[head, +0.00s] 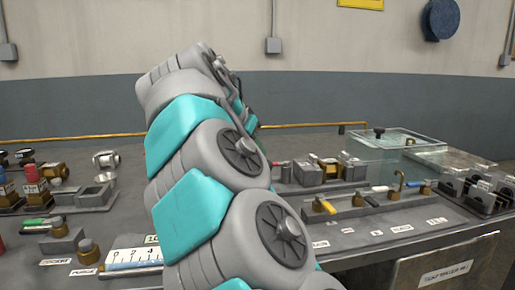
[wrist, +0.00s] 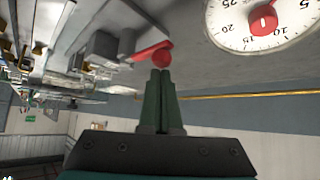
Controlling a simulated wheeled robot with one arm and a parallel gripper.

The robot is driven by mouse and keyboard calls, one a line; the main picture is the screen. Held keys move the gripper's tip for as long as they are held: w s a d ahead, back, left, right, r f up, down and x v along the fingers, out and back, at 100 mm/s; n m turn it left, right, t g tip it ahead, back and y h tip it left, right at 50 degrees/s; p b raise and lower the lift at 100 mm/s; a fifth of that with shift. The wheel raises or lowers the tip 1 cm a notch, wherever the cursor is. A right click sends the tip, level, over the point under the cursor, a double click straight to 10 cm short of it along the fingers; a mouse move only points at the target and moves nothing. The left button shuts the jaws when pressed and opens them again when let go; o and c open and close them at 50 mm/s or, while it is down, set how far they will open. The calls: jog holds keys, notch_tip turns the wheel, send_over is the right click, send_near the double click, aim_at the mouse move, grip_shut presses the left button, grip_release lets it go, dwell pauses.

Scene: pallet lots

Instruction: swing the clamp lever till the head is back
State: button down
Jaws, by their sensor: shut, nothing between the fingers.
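In the wrist view my gripper (wrist: 161,78) is shut and empty, its two dark green fingers side by side. A red lever with a round knob (wrist: 161,60) lies just beyond the fingertips. The knob meets the tips in the picture, but I cannot tell whether they touch. The lever's red arm (wrist: 149,49) runs left towards a grey block (wrist: 103,46), which looks like part of the clamp. The clamp head cannot be made out clearly. In the head view my own arm covers the middle, and the gripper and this lever are hidden.
A white dial with a red pointer (wrist: 264,19) is right of the lever in the wrist view. The head view shows a bench crowded with fixtures: a ruler plate (head: 132,258) at left, a tool rack (head: 365,207) and a clear-lidded box (head: 405,139) at right.

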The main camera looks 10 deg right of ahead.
jog(key=shift+s+n+t+y+b, duration=0.5)
jog(key=shift+s+n+y+b, duration=0.2)
jog(key=shift+n+b, duration=0.6)
jog(key=s+d+n+t+y+b, duration=0.1)
jog(key=s+d+n+y+b, duration=0.2)
jog(key=s+n+y+b, duration=0.2)
jog(key=shift+d+n+t, duration=0.15)
jog(key=shift+n+t, duration=0.15)
jog(key=shift+n, duration=0.5)
dwell(0.9)
jog(key=shift+s+d+n+y+b, duration=0.2)
jog(key=shift+d+n+y+b, duration=0.1)
jog(key=shift+n+y, duration=0.25)
jog(key=shift+s+d+n+y+b, duration=0.2)
jog(key=shift+d+n+y, duration=0.1)
jog(key=shift+n+y, duration=0.25)
jog(key=shift+s+d+n+g+y, duration=0.2)
jog(key=shift+d+n+g+y, duration=0.2)
jog(key=shift+d+n+y, duration=0.65)
dwell(1.9)
jog(key=shift+w, duration=0.15)
